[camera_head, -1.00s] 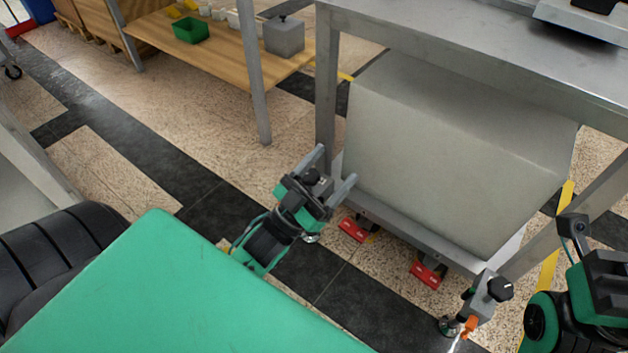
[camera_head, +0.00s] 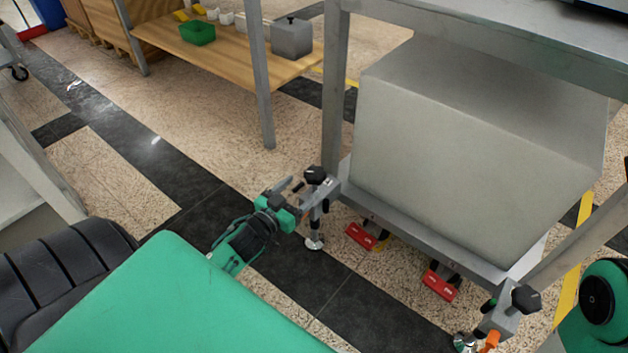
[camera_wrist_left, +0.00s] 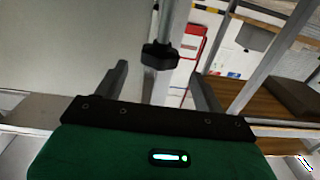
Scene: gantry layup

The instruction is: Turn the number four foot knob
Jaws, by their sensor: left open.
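A black foot knob (camera_head: 316,175) sits on a grey bracket at the near left corner of the bench frame, above a levelling foot (camera_head: 314,242). A second black knob (camera_head: 525,299) is on the right corner bracket. I cannot read any number on either. My left gripper (camera_head: 290,194) is open beside the left knob, to its left. In the left wrist view a black knob (camera_wrist_left: 160,56) shows just beyond and between the open fingers (camera_wrist_left: 158,72), with no visible grip on it. My right gripper is not in view; only a green and black part of my right arm shows.
A large grey block (camera_head: 465,150) fills the frame's lower shelf. Red pedals (camera_head: 361,236) are on casters below it. A wooden shelf (camera_head: 225,45) with a green bin (camera_head: 197,33) stands at the back left. Floor (camera_head: 110,165) is clear at left.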

